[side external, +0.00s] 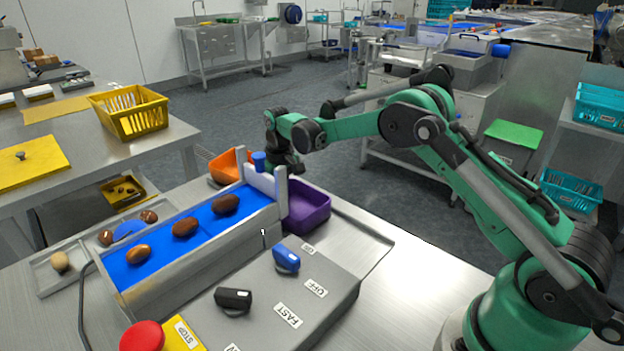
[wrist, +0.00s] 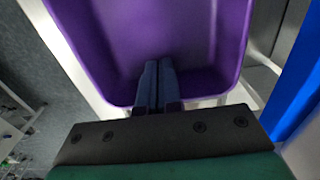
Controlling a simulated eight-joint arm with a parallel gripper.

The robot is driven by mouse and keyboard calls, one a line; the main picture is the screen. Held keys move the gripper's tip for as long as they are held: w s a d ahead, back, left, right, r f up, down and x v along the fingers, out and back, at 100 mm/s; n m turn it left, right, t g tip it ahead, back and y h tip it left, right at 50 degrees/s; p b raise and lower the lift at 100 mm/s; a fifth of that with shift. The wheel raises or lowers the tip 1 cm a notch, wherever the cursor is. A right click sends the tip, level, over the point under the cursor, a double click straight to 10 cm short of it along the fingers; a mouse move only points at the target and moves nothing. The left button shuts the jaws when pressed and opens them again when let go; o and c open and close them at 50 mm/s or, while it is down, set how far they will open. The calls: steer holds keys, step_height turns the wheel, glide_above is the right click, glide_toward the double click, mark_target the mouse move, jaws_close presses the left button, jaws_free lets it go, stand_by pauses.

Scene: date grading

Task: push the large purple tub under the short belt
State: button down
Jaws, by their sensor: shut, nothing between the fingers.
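The large purple tub (side external: 307,207) stands at the far end of the short belt (side external: 190,235), beside the belt's end frame and partly hidden by it. In the wrist view the purple tub (wrist: 150,40) fills most of the picture, and its inside looks empty. My gripper (wrist: 157,68) is shut with nothing in it. Its fingertips show against the tub's near wall; I cannot tell whether they touch it. In the side view my gripper's fingers are hidden behind the belt's end frame. Several brown dates (side external: 186,227) lie on the blue belt.
An orange tub (side external: 226,167) and a small blue cup (side external: 259,161) are near the belt's far end. A control box (side external: 290,300) with blue and black knobs stands in front, with a red stop button (side external: 142,337). A metal tray (side external: 52,272) with dates lies left.

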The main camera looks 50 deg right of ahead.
steer(key=shift+w, duration=1)
steer(key=shift+s, duration=0.15)
steer(key=shift+s, duration=0.6)
steer(key=s, duration=0.1)
steer(key=s+r, duration=0.1)
steer(key=shift+s, duration=0.3)
step_height(320, 180, up, 9)
steer(key=s+a+r+t, duration=0.4)
steer(key=s+r, duration=0.2)
steer(key=s, duration=0.3)
steer(key=s+a+f+t, duration=0.2)
steer(key=s+f+t, duration=0.1)
steer(key=s, duration=0.5)
steer(key=shift+s+f, duration=0.15)
steer(key=shift+s, duration=0.2)
